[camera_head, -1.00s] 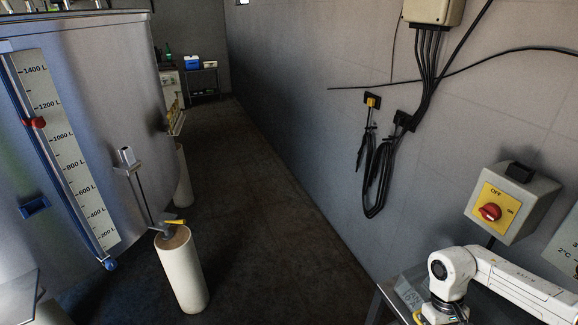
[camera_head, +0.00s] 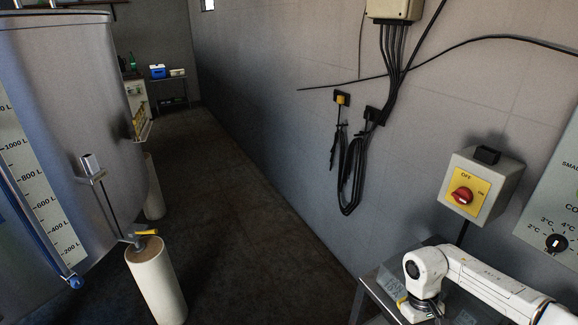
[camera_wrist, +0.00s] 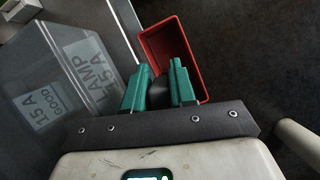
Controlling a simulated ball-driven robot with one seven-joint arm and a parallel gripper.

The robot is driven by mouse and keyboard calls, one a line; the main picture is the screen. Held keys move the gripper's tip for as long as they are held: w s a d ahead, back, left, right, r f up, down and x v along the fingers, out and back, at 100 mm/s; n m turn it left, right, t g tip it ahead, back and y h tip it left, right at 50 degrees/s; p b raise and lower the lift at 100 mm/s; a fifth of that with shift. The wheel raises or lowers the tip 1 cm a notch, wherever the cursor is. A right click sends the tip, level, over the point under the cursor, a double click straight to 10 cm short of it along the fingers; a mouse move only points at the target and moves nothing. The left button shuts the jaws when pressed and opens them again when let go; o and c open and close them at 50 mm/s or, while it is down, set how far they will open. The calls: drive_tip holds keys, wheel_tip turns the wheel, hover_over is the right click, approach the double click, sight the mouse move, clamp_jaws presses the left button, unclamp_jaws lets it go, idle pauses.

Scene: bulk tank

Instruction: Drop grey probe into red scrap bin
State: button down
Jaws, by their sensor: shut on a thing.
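The red scrap bin (camera_wrist: 168,42) shows in the wrist view, open side up, beyond my fingertips and beside the edge of a grey surface. My gripper (camera_wrist: 159,78) has teal fingers that are closed around a small dark piece (camera_wrist: 158,87), seemingly the grey probe. Most of this piece is hidden between the fingers. In the picture the fingers overlap the lower part of the bin; I cannot tell their height above it. In the head view the bin and probe do not show.
A metal table (camera_head: 368,283) stands at the lower right under my white arm. The wrist view shows labels reading 15 A (camera_wrist: 92,62) left of the bin. A switch box (camera_head: 482,187) is on the wall. A steel tank (camera_head: 75,130) stands left; the floor between is clear.

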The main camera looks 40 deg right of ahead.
drive_tip(key=c, duration=0.8)
unclamp_jaws()
drive_tip(key=shift+c, duration=0.2)
drive_tip(key=b+v, duration=0.1)
drive_tip(key=v, duration=0.9)
drive_tip(key=shift+r+b, duration=0.4)
drive_tip(key=shift+w, duration=0.1)
